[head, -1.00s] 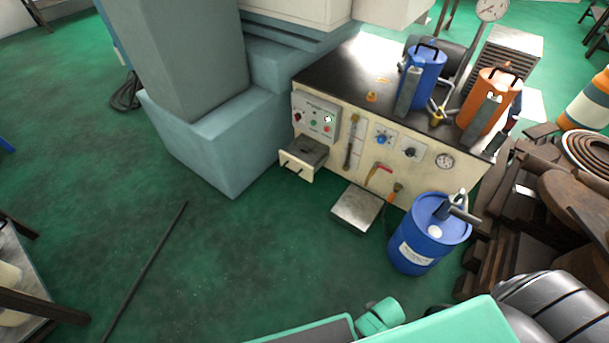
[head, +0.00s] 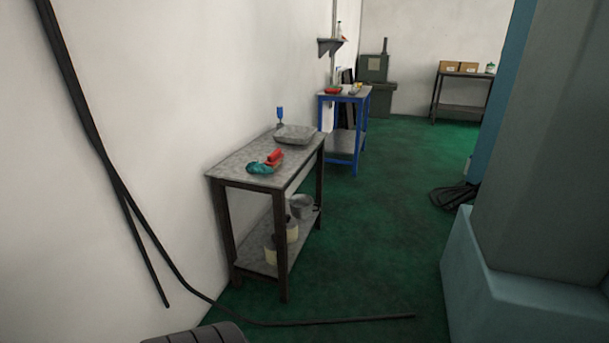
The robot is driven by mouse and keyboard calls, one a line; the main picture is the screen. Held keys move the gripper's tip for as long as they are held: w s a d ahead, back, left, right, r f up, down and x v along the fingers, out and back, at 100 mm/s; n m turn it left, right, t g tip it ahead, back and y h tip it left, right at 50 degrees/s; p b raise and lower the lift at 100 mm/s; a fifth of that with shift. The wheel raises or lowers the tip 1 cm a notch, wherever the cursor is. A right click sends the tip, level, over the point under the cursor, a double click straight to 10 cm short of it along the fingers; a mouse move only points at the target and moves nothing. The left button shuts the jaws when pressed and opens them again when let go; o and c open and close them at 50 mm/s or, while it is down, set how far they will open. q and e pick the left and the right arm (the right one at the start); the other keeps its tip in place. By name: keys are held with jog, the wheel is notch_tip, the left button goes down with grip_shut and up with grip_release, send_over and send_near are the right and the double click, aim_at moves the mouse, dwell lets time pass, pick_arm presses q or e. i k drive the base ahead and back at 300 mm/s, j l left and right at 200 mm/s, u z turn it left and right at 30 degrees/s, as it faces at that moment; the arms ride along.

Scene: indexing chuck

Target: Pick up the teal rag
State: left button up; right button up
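The teal rag (head: 260,168) lies crumpled on the near end of a grey-topped table (head: 238,158) against the left wall. A red object (head: 275,157) sits right beside it, seeming to touch it. Neither of my grippers shows in the head view. A dark ribbed part at the bottom edge is likely mine.
A grey tray (head: 295,134) and a blue bottle (head: 280,116) stand on the same table, with containers on its lower shelf. A black hose (head: 300,322) runs across the floor in front. A large blue-grey machine base (head: 490,270) stands at the right.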

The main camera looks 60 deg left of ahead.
aim_at(254, 167)
jog(key=u, duration=2.2)
